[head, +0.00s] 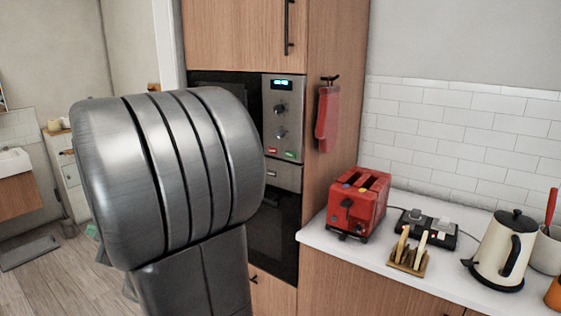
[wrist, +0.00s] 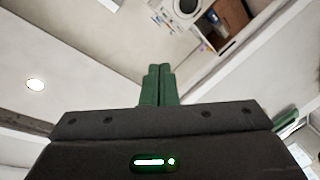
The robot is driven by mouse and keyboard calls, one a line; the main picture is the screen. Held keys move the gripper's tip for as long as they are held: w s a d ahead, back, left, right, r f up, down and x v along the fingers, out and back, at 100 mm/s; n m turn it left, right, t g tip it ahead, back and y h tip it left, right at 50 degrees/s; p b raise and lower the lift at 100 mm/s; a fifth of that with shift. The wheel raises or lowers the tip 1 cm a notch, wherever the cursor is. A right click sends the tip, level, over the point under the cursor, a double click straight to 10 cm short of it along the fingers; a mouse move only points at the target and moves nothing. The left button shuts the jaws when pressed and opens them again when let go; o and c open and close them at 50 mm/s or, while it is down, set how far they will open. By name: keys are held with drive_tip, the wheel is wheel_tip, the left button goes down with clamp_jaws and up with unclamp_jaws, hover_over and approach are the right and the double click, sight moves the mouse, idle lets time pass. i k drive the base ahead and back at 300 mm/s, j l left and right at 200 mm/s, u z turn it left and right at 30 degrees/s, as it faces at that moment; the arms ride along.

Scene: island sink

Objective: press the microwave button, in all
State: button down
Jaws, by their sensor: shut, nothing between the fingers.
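The microwave (head: 284,122) is built into a tall wooden cabinet in the head view. Its control panel has a lit blue display, two dark knobs, a small red button (head: 273,151) and a green button (head: 289,154) at the bottom. My own arm link covers much of its dark door. In the wrist view my gripper (wrist: 158,72) has green fingers pressed together, with nothing held. The gripper does not show in the head view, and the microwave is not recognisable in the wrist view.
An oven sits below the microwave. A red cloth (head: 328,118) hangs on the cabinet's side. The counter at right bears a red toaster (head: 358,202), a toast rack (head: 408,255) and a kettle (head: 504,250). Open wooden floor (head: 50,280) lies at left.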

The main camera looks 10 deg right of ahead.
sight(288, 153)
drive_tip(key=i+j, duration=0.25)
drive_tip(key=i, duration=0.15)
drive_tip(key=i+j, duration=0.25)
drive_tip(key=i, duration=0.15)
drive_tip(key=z, duration=2)
